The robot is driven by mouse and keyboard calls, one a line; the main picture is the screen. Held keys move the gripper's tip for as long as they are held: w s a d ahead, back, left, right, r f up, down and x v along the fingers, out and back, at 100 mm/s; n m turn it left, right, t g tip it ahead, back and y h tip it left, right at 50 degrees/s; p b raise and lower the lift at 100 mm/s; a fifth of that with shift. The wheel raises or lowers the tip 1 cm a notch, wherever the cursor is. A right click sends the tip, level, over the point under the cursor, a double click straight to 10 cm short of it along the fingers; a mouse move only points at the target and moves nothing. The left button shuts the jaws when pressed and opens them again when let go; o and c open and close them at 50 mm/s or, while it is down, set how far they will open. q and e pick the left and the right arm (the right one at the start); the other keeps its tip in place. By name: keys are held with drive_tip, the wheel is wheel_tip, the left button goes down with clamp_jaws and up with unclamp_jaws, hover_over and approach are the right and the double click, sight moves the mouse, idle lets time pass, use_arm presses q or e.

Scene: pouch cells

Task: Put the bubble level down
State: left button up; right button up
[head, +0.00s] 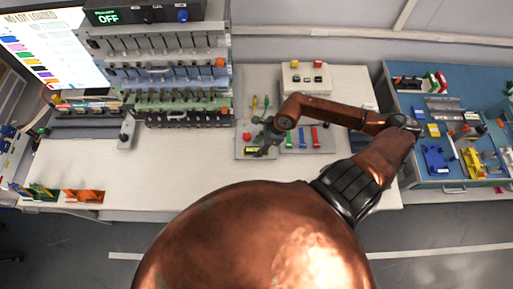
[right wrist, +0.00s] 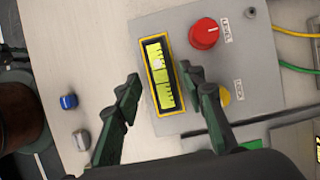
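The bubble level (right wrist: 163,92) is a small bar with a yellow frame and a yellow-green face with dark marks. It lies on a grey panel (right wrist: 205,75), and in the head view it is a small yellow patch (head: 251,150). My right gripper (right wrist: 158,78) is open, with its dark fingertips on either side of the level. A narrow gap shows at each fingertip; I cannot tell their exact height over the panel. In the head view the right gripper (head: 264,138) partly covers the panel. My left gripper is not in view.
A red knob (right wrist: 204,33) and a yellow button (right wrist: 224,96) sit close beside the level on the panel. A rack of cells (head: 165,75) stands to the left.

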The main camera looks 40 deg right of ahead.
drive_tip(key=v, duration=1)
